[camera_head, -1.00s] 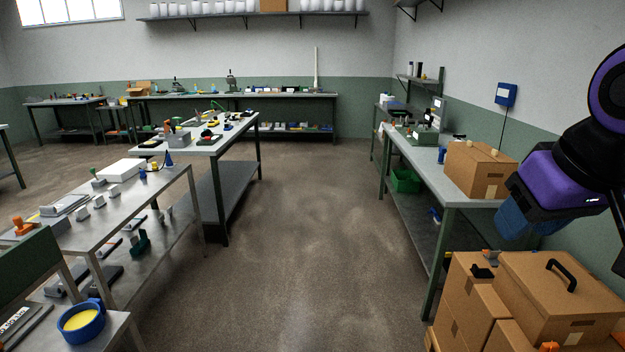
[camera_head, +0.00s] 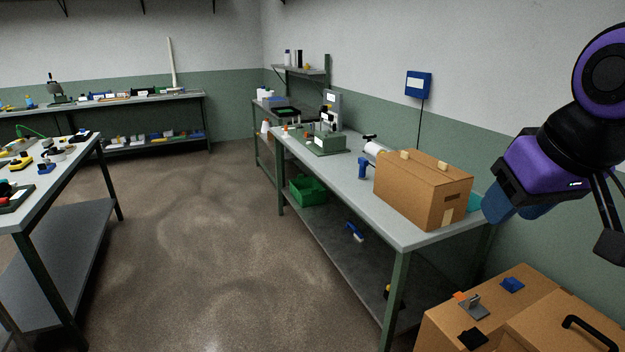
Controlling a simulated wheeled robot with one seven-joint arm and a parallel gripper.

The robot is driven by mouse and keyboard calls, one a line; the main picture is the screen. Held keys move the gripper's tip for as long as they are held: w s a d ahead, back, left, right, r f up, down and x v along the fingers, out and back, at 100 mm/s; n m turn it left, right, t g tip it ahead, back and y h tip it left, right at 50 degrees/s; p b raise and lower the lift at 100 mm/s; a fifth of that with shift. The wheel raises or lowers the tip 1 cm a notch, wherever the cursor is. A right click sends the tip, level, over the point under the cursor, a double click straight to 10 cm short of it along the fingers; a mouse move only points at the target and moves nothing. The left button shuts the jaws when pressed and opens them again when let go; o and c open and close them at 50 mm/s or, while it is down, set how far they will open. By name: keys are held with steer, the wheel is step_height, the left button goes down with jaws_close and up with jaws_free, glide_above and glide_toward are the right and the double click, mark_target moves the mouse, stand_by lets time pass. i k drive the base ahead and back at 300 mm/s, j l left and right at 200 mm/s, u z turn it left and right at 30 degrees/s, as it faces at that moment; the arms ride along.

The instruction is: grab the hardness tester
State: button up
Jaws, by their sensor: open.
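A bench device with a green base and an upright grey column (camera_head: 325,140) stands on the right-hand workbench, towards its far end. It looks most like the hardness tester, but it is too small to be sure. Nothing touches it. My purple and black arm (camera_head: 548,165) hangs at the right edge, nearer to me and well apart from the device. A dark part of my arm is cut off by the right edge. I cannot make out gripper fingers or anything held.
The right workbench (camera_head: 412,232) carries a cardboard box (camera_head: 405,190) at its near end and a blue-handled tool (camera_head: 363,168) beside it. Cartons (camera_head: 540,298) stand at the lower right. A green crate (camera_head: 307,190) is on the lower shelf. The floor between the benches is clear.

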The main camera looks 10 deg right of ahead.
mark_target(363, 163)
steer(key=i+j+z, duration=0.55)
steer(key=i+j, duration=0.2)
steer(key=i+j+z, duration=0.1)
steer(key=i+j, duration=0.2)
steer(key=i+j+z, duration=0.1)
steer(key=i+j, duration=0.2)
steer(key=i+j+z, duration=0.1)
steer(key=i+j, duration=0.15)
steer(key=j, duration=0.15)
steer(key=i+j+z, duration=0.1)
steer(key=i+j, duration=0.15)
steer(key=j, duration=0.15)
steer(key=i+j+z, duration=0.15)
steer(key=j, duration=0.25)
steer(key=i+j+z, duration=0.1)
steer(key=i+j, duration=0.2)
steer(key=j, duration=0.15)
steer(key=i+j+z, duration=0.1)
steer(key=i+j, duration=0.15)
steer(key=j, duration=0.2)
steer(key=i+j+z, duration=0.1)
steer(key=j, duration=0.35)
steer(key=i, duration=0.05)
